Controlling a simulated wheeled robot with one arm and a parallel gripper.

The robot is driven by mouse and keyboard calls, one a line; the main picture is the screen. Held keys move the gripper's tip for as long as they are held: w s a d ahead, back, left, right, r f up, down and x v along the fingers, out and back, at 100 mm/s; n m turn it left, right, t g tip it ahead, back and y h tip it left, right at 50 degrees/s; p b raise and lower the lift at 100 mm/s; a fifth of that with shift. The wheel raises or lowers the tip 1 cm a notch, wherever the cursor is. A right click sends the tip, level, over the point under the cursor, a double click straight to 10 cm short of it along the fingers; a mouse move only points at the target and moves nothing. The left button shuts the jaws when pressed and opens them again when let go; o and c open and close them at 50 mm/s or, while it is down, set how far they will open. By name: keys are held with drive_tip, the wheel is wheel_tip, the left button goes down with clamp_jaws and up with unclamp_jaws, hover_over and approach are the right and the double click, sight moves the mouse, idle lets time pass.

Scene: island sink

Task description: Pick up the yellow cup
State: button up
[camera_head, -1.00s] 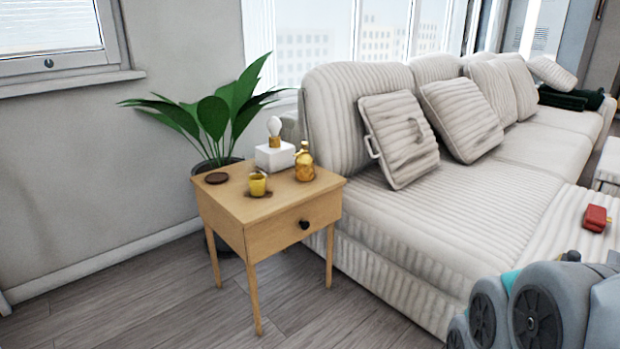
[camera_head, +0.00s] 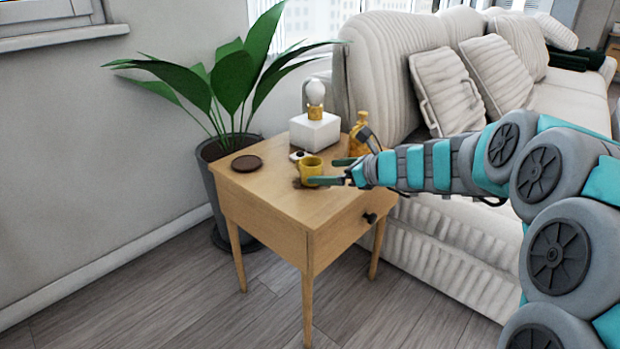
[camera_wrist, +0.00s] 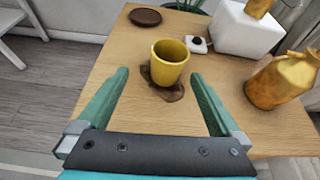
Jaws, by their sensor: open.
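The yellow cup (camera_head: 311,167) stands upright on the wooden side table (camera_head: 270,193), near its middle. In the wrist view the cup (camera_wrist: 169,63) sits on a dark brown, irregular patch (camera_wrist: 166,92). My gripper (camera_head: 333,171) reaches in from the right, low over the table. In the wrist view my gripper (camera_wrist: 158,85) is open, with one green finger on each side of the space in front of the cup. The fingertips are at about the cup's near side, and nothing is held. In the head view one finger partly overlaps the cup's lower right side.
A white box lamp (camera_head: 315,130) stands behind the cup, with a small white item (camera_wrist: 196,44) beside it. An amber bottle (camera_wrist: 280,82) stands to the right. A dark round coaster (camera_head: 247,163) lies left. A potted plant (camera_head: 235,90) and a sofa (camera_head: 450,215) flank the table.

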sight(310, 170)
drive_tip(key=shift+w+d+f+m, duration=0.2)
drive_tip(key=shift+w+d+m, duration=0.2)
drive_tip(key=shift+w, duration=0.25)
drive_tip(key=shift+w+a+t, duration=0.15)
drive_tip(key=shift+w+t, duration=0.15)
drive_tip(key=x, duration=0.3)
drive_tip(key=b+x, duration=0.1)
drive_tip(key=x, duration=0.3)
drive_tip(key=shift+s+a+f, duration=0.1)
drive_tip(key=shift+s+a, duration=0.15)
drive_tip(key=shift+a, duration=0.05)
drive_tip(key=shift+c, duration=0.2)
drive_tip(key=c, duration=1.4)
